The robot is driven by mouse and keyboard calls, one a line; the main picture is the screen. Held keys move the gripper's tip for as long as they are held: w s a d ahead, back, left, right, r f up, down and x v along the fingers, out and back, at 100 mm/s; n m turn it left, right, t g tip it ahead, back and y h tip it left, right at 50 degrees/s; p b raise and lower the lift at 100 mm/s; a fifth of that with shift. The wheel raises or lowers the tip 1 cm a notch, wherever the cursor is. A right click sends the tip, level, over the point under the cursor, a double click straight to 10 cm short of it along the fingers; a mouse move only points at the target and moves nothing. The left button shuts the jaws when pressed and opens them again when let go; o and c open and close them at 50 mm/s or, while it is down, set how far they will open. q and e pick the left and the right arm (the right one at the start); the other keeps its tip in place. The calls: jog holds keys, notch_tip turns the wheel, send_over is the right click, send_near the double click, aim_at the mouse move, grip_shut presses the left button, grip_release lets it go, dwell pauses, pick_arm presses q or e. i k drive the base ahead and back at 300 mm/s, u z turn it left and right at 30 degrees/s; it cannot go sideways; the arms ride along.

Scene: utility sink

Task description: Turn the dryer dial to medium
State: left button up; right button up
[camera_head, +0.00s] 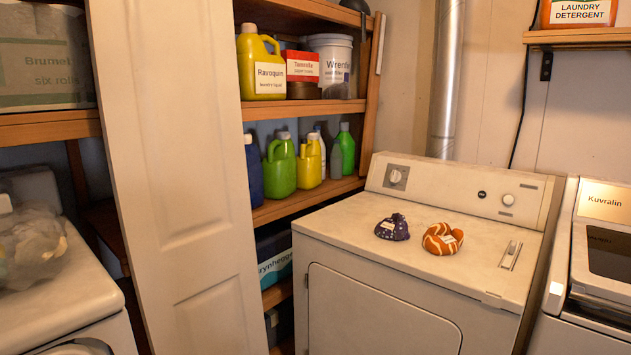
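The white dryer (335,240) stands right of centre in the head view, with its control panel (450,190) along the back of its top. A round dial (396,177) is at the left of the panel. A smaller round knob (508,199) is at the right of the panel. The dial markings are too small to read, so I cannot tell its setting. Neither of my grippers is in the picture.
A purple cloth item (393,228) and an orange patterned one (442,239) lie on the dryer top. A white door panel (180,170) stands at the left. Shelves (305,108) with bottles are behind. A Kuvralin machine (590,250) stands at the right.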

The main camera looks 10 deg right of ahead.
aim_at(396, 176)
jog(key=z, duration=1.05)
jog(key=i, duration=1.1)
jog(key=u, duration=0.2)
